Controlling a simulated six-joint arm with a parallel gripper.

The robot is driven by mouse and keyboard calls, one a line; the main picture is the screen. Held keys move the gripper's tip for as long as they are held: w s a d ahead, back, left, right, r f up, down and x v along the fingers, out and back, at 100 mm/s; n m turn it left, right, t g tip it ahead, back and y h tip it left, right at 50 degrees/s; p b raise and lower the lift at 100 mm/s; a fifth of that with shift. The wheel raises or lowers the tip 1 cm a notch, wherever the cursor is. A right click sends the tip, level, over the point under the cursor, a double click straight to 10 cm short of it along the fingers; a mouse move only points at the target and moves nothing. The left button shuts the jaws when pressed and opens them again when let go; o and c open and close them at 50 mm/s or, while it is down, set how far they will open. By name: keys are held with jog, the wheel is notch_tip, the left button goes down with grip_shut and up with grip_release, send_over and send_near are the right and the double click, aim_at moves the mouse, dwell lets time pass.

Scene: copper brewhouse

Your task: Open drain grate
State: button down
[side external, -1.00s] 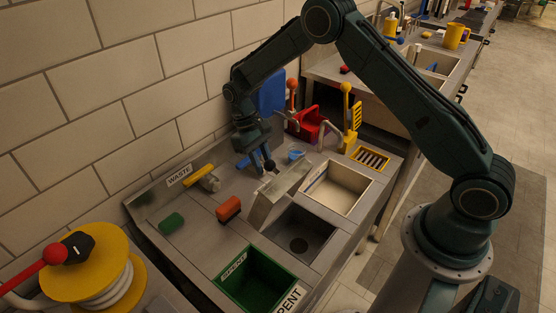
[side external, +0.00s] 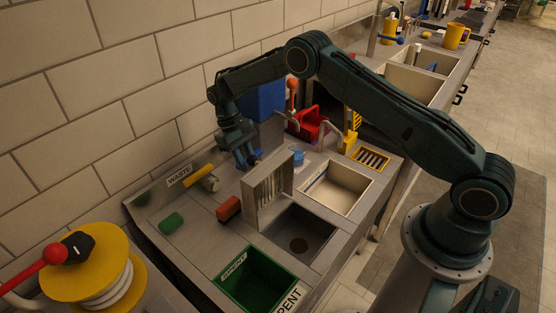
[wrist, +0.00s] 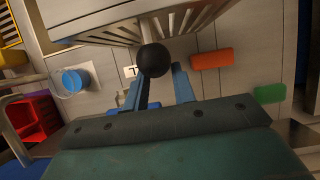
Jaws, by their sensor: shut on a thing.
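The drain grate (side external: 276,190) is a grey slatted metal panel standing nearly upright along the back left edge of its open basin (side external: 312,225). A dark round drain shows on the basin floor. In the wrist view, the grate (wrist: 185,20) crosses the top, with a black ball knob (wrist: 153,60) in front of it. My gripper (side external: 253,160) is behind the grate, on the wall side. In the wrist view, my gripper (wrist: 158,75) has its blue fingers shut on the knob. The grate hides part of the fingers in the side view.
A red-brown block (side external: 228,209), a green block (side external: 172,223) and a yellow-handled tool (side external: 200,177) lie left of the grate. A green bin (side external: 255,280) is in front. A second basin (side external: 337,188), blue cup (side external: 297,157) and red container (side external: 308,122) stand to the right.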

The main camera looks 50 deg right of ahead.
jog(key=shift+w+d+f+g, duration=0.15)
jog(key=shift+w+f+g, duration=0.15)
jog(key=shift+w+f, duration=0.2)
jog(key=shift+w+d+f+g, duration=0.15)
jog(key=shift+w+f+g, duration=0.2)
jog(key=shift+w, duration=0.25)
jog(key=shift+a+f, duration=0.1)
jog(key=c, duration=1.1)
grip_release()
jog(key=shift+c, duration=0.2)
jog(key=shift+a, duration=0.1)
jog(key=shift+w+r, duration=0.15)
jog(key=shift+r, duration=0.05)
